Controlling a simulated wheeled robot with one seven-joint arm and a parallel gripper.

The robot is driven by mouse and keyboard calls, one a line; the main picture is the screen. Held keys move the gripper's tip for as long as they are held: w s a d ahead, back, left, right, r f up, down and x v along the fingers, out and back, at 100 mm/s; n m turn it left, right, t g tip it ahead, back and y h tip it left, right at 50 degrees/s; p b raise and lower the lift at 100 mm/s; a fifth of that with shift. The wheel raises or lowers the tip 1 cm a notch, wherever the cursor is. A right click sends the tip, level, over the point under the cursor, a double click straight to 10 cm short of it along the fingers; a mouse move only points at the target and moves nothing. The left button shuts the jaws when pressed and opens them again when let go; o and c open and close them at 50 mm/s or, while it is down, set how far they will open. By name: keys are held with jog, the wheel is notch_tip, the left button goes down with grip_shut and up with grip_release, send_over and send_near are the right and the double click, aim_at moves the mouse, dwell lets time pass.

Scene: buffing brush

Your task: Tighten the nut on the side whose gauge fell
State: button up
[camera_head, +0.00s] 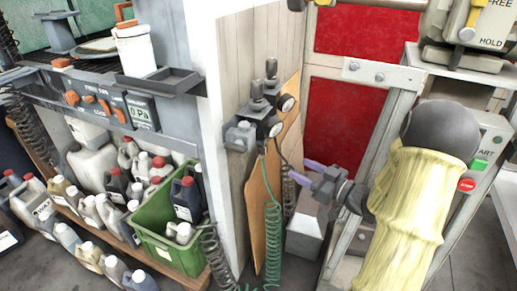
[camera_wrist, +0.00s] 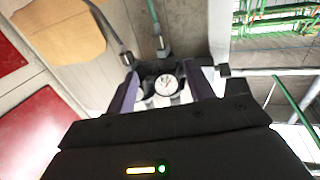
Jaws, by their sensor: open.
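Two small round gauges, an upper one (camera_head: 287,103) and a lower one (camera_head: 276,130), sit on grey fittings at the edge of a white wall in the head view. Their readings are too small to tell there. In the wrist view one white-faced gauge (camera_wrist: 166,85) shows between the purple fingers; its reading is not clear. A grey fitting (camera_head: 240,135) stands beside the gauges. I cannot single out the nuts. My gripper (camera_head: 284,163) is open and points left, just below and right of the gauges. It also shows in the wrist view (camera_wrist: 167,74), with nothing visibly held.
A green coiled hose (camera_head: 272,230) hangs below the fittings, in front of a brown board (camera_head: 262,205). A green crate (camera_head: 165,248) and several bottles stand at lower left. A grey metal frame (camera_head: 375,120) and red panel (camera_head: 345,125) stand behind my arm.

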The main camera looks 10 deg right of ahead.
aim_at(259, 146)
jog(key=b+x, duration=0.4)
jog(key=x, duration=1.2)
jog(key=shift+f, duration=0.1)
jog(key=shift+w+a+b, duration=0.3)
jog(key=shift+w+a, duration=0.1)
jog(key=shift+w, duration=0.2)
jog(key=c, duration=1)
